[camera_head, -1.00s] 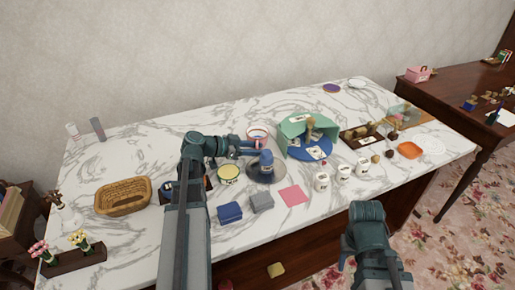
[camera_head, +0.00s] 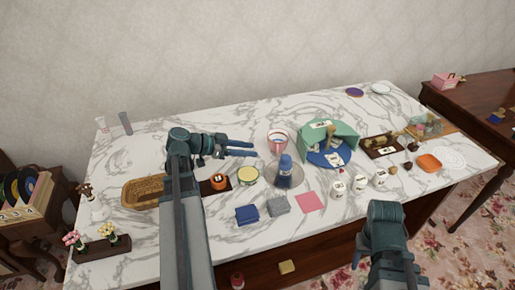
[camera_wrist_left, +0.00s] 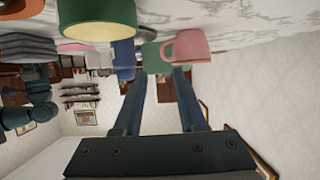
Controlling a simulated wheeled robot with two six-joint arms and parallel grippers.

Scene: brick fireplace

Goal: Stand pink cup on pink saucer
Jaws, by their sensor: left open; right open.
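The pink cup (camera_head: 278,145) stands on the marble table behind a blue bottle. In the left wrist view, which looks upside down, the pink cup (camera_wrist_left: 190,45) shows with its handle just beyond my fingertips. My left gripper (camera_head: 255,147) is open and empty, just left of the cup and apart from it in the head view. Its open fingers (camera_wrist_left: 160,74) point towards the cup. I cannot make out a pink saucer for certain. My right gripper (camera_head: 358,250) is at the front edge, mostly hidden by its arm.
A green folded screen (camera_head: 342,132) is to the right. A pink square (camera_head: 309,202) lies in front. Bare marble lies behind the cup.

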